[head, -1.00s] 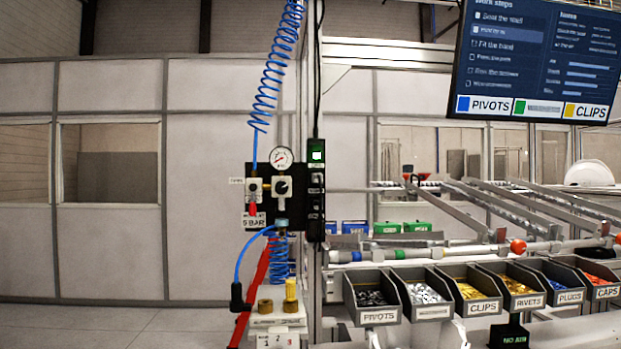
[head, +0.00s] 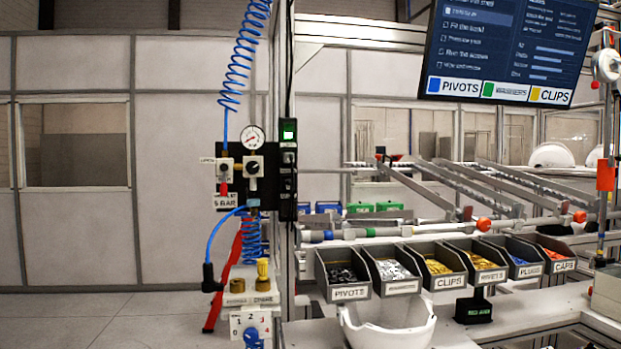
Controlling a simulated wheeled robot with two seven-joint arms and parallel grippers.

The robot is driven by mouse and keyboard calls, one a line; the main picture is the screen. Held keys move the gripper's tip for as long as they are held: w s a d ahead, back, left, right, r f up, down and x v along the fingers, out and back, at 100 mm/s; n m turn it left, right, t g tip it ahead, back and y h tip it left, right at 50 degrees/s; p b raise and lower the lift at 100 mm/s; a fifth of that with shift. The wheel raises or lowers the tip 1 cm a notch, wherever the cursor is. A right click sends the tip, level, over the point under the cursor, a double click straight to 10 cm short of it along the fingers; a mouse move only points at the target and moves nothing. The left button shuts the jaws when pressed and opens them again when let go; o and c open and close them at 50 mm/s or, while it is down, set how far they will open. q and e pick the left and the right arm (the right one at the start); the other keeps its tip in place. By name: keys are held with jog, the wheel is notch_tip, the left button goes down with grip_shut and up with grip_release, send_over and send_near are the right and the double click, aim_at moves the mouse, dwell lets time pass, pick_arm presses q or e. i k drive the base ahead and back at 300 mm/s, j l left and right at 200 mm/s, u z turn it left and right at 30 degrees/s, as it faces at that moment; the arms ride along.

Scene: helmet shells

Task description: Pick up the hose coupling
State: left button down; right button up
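A blue hose (head: 222,236) curves out from below the pressure regulator panel and hangs down to the left. Its lower end carries a black fitting (head: 209,278), which looks like the hose coupling. The fitting hangs free in the air, left of a small white unit (head: 250,301) with brass-coloured parts on top and a blue dial on its front. Neither of my grippers shows in the head view.
A black regulator panel (head: 237,185) with a gauge is on the post. A red bar (head: 223,285) leans behind the hose end. Labelled bins (head: 349,292) and a white helmet shell (head: 390,336) are to the right. The floor (head: 95,320) at left is clear.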

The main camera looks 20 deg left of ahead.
aim_at(208, 267)
jog(key=u, duration=1.3)
